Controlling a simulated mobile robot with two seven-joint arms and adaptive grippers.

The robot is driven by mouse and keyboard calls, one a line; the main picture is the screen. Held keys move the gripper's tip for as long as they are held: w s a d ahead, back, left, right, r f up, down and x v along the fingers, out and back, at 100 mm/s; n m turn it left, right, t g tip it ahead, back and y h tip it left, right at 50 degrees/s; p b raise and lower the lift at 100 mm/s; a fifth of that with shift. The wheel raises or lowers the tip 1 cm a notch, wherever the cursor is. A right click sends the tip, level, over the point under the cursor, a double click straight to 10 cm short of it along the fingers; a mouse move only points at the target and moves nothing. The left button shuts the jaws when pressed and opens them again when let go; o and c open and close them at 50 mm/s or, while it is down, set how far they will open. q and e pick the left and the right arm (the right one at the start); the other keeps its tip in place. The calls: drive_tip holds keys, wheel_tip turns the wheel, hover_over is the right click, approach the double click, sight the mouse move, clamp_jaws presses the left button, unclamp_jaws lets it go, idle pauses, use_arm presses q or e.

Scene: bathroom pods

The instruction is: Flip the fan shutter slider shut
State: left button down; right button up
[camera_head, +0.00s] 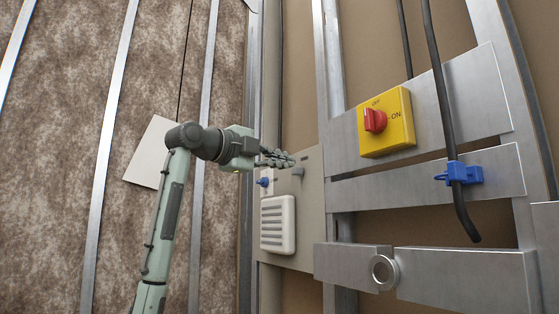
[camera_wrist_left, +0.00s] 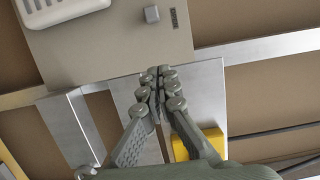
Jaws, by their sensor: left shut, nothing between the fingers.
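The fan panel is a beige plate (camera_head: 315,215) with a white louvred vent (camera_head: 278,225). A small grey slider knob (camera_head: 297,171) stands out near the panel's top, just under my fingertips. In the left wrist view the knob (camera_wrist_left: 151,14) is at the top, beside a short dark marked slot (camera_wrist_left: 174,18). My left gripper (camera_head: 291,160) is shut and empty in front of the panel's upper part. In the left wrist view its closed fingertips (camera_wrist_left: 160,76) are apart from the knob in the picture. My right gripper is out of view.
A yellow switch box (camera_head: 398,140) with a red knob (camera_head: 375,120) is right of the panel. A black cable (camera_head: 440,80) hangs through a blue clip (camera_head: 463,173). Metal rails cross the wall. A small blue fitting (camera_head: 264,182) is at the panel's left edge.

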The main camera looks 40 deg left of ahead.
sight(297, 172)
use_arm(q)
drive_tip(key=w, duration=0.5)
drive_tip(key=w+d+p, duration=0.1)
drive_tip(key=w, duration=0.1)
drive_tip(key=shift+w, duration=0.15)
drive_tip(key=a, duration=0.2)
drive_tip(key=shift+w+a, duration=0.3)
drive_tip(key=shift+w, duration=0.05)
drive_tip(key=shift+w+a, duration=0.2)
drive_tip(key=shift+a, duration=0.3)
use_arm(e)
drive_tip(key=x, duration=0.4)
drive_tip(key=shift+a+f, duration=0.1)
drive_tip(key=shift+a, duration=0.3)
